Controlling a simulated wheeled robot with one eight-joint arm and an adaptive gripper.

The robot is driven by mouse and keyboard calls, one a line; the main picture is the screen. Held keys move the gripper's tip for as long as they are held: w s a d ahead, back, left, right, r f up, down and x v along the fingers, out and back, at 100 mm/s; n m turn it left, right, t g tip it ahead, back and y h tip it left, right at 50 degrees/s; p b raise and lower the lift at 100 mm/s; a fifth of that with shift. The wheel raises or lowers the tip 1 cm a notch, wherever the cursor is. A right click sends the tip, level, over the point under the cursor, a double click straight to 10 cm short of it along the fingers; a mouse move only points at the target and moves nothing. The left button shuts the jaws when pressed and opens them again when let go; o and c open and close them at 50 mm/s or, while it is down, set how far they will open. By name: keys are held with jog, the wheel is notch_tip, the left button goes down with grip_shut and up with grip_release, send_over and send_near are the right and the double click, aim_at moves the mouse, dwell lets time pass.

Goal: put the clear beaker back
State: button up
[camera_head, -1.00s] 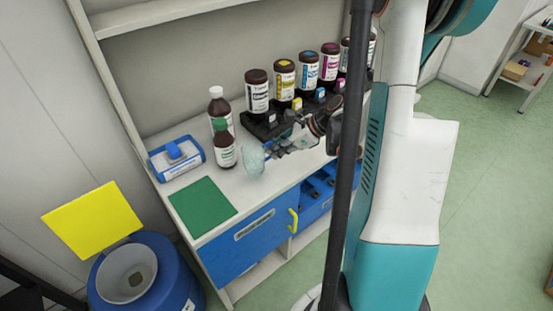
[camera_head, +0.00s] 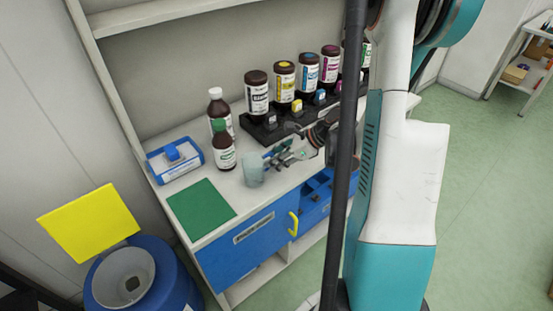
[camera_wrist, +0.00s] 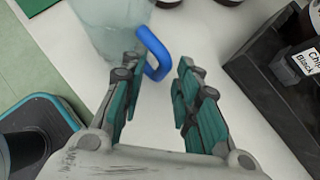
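The clear beaker (camera_head: 252,169) stands on the white counter, to the right of the green mat (camera_head: 201,212). Its pale, see-through body (camera_wrist: 108,22) fills the top left of the wrist view, and its blue handle (camera_wrist: 156,52) faces my gripper. My gripper (camera_head: 275,158) is low over the counter, just right of the beaker. In the wrist view its two fingers (camera_wrist: 159,75) are apart, with bare counter between them. The handle's end is at the left fingertip; I cannot tell whether they touch.
Two brown bottles with white labels (camera_head: 224,155) stand close behind and left of the beaker. A black rack (camera_head: 262,130) with several ink bottles runs along the back. A blue-and-white box (camera_head: 176,160) is at the left. The green mat is bare.

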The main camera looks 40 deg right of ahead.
jog(key=shift+r, duration=0.1)
jog(key=shift+r, duration=0.15)
jog(key=p+v, duration=0.4)
jog(key=v, duration=0.8)
